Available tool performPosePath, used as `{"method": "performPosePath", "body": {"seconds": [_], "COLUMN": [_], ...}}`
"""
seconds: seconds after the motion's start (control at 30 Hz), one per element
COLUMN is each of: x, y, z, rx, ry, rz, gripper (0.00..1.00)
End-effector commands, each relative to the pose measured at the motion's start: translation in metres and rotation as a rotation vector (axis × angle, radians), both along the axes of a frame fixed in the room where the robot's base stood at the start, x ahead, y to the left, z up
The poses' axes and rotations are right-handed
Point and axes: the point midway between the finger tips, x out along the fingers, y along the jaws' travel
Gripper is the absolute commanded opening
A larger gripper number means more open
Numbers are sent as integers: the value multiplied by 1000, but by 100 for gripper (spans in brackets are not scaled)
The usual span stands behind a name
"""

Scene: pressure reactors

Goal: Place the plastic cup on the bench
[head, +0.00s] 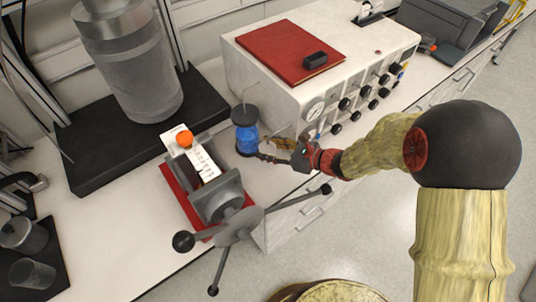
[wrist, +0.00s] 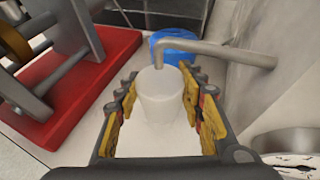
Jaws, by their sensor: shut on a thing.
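The plastic cup (wrist: 161,98) is whitish and translucent, and stands roughly upright between my two fingers in the wrist view. My gripper (wrist: 160,80) is shut on it, with yellow-and-black finger pads on either side. In the head view my gripper (head: 276,148) is low over the white bench (head: 262,184), between the red-based vise and the white control box. The cup cannot be made out clearly there. I cannot tell whether the cup's bottom touches the bench.
The vise (head: 215,195) with long handles is to the left. The control box (head: 300,75) bears a red book (head: 290,50). Free bench is narrow here.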

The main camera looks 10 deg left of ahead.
Motion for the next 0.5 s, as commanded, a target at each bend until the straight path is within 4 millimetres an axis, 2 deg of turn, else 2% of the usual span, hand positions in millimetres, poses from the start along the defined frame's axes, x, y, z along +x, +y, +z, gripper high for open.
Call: {"method": "performPosePath", "body": {"seconds": [0.1, 0.2, 0.5], "x": [0, 0, 0], "y": [0, 0, -1], "z": [-20, -29, -30], "rx": [0, -1, 0], "ry": [3, 2, 0], "rz": [0, 1, 0], "gripper": [22, 22, 22]}}
